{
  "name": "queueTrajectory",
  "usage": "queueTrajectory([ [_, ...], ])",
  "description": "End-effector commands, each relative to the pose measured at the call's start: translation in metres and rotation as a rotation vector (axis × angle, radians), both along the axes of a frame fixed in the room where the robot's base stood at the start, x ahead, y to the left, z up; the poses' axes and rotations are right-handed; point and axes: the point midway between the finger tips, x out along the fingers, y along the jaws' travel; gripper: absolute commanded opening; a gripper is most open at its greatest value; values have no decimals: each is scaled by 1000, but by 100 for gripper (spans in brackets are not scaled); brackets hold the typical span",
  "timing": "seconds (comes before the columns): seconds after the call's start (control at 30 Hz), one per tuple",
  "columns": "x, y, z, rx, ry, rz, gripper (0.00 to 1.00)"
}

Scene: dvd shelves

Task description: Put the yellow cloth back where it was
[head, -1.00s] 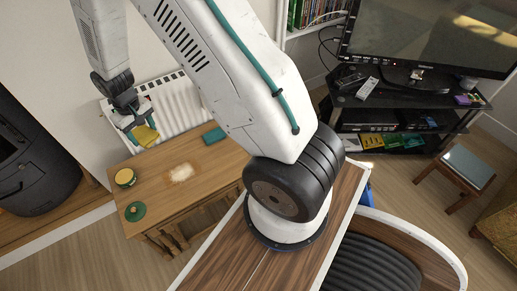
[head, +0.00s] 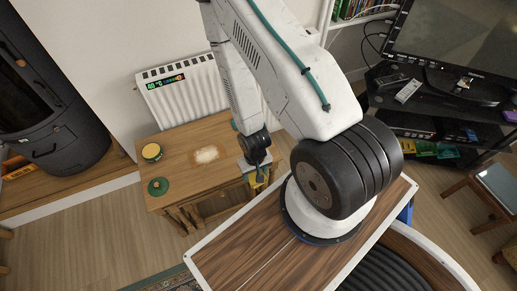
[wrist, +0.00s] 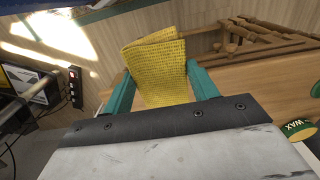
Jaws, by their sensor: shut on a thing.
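The yellow cloth (wrist: 160,65) is folded and held between the teal fingers of my gripper (wrist: 162,88) in the wrist view. In the head view my gripper (head: 256,172) hangs at the right end of the small wooden table (head: 180,142), with a small part of the cloth (head: 259,177) showing below it. The rest is hidden by my gripper and arm. I cannot tell whether the cloth touches the table. A pale powdery patch (head: 206,154) is on the tabletop, left of my gripper.
A yellow-and-green tin (head: 151,152) and a round green lid (head: 158,186) sit on the table's left part. A radiator (head: 183,95) stands behind the table, and a black stove (head: 48,95) at left. A power strip (wrist: 75,88) shows in the wrist view.

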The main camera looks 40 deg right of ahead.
Motion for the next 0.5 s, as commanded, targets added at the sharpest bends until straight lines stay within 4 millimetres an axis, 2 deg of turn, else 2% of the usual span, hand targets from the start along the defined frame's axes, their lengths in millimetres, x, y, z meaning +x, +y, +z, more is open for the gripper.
queueTrajectory([
  [0.07,0,-5,-3,-1,-2,-9,34],
  [0.13,8,-13,-4,0,-5,-12,34],
  [0.5,80,-80,-13,-1,-5,-11,34],
])
